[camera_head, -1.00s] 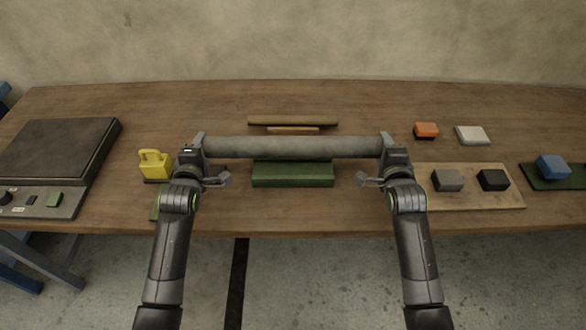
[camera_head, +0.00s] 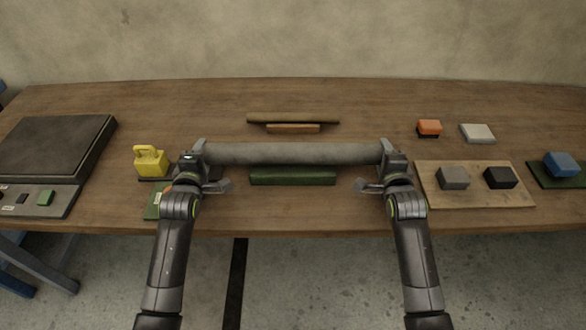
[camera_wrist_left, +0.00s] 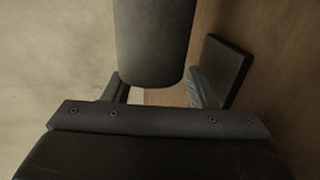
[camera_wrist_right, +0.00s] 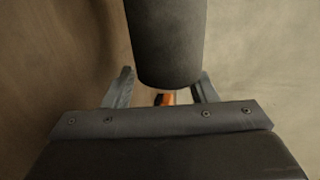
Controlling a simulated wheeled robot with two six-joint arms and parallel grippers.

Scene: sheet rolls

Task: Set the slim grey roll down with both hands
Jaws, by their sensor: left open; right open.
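The slim grey roll (camera_head: 293,153) lies level, left to right, across the middle of the table in the head view. A green block (camera_head: 293,175) shows just in front of and below it; I cannot tell whether the roll touches it. My left gripper (camera_head: 210,167) is open at the roll's left end, and my right gripper (camera_head: 374,166) is open at its right end. In the left wrist view the roll's end (camera_wrist_left: 153,40) shows between the spread fingers, with gaps beside it. The right wrist view shows the other end (camera_wrist_right: 166,42) likewise.
A thin brown roll (camera_head: 293,119) on an orange-brown block lies behind. A yellow weight (camera_head: 150,162) and dark scale (camera_head: 55,147) are at left. A wooden board (camera_head: 475,198) with grey and black blocks, an orange block (camera_head: 429,127) and a white block (camera_head: 477,133) are at right.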

